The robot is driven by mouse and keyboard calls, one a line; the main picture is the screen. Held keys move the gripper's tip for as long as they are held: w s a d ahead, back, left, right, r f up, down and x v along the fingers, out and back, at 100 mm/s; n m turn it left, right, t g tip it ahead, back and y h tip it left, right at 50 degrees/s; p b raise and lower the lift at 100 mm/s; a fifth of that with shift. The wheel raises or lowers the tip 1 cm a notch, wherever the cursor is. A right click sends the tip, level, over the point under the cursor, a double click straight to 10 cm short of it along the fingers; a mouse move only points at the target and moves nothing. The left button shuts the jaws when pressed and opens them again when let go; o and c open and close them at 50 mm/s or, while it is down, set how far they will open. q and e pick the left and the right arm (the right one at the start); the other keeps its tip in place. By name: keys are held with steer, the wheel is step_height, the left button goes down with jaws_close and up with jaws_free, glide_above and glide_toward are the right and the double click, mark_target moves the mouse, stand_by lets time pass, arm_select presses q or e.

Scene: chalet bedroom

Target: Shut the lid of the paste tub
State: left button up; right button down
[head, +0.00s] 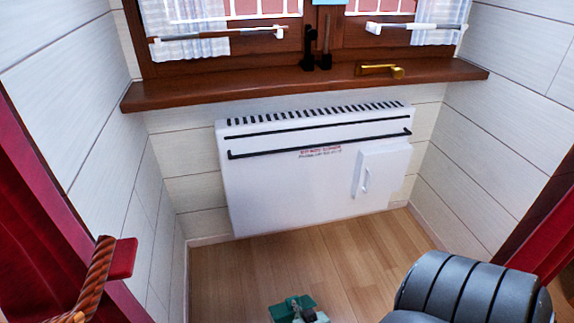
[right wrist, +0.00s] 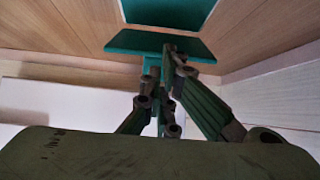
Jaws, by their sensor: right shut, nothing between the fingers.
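The paste tub seems to be the teal object (head: 285,311) at the bottom edge of the head view, cut off by the frame. In the right wrist view a teal flat plate (right wrist: 125,42), seemingly part of it, lies just beyond my right gripper (right wrist: 166,66). A second teal surface (right wrist: 168,10) with a pale edge shows past that plate, cut off by the top of the frame. I cannot tell which is the lid or how far it is open. My right gripper is shut and empty, its fingertips close to the plate; contact is unclear. My left gripper is out of view.
A white wall heater (head: 280,180) with a black rail stands under the wooden window sill (head: 300,88). Bare wooden floor (head: 235,275) lies in front of it. Red curtains (head: 35,200) hang at the sides, with an orange rope tie (head: 98,280) at left.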

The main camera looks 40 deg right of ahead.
steer(key=shift+r+p, duration=0.7)
steer(key=shift+r, duration=0.1)
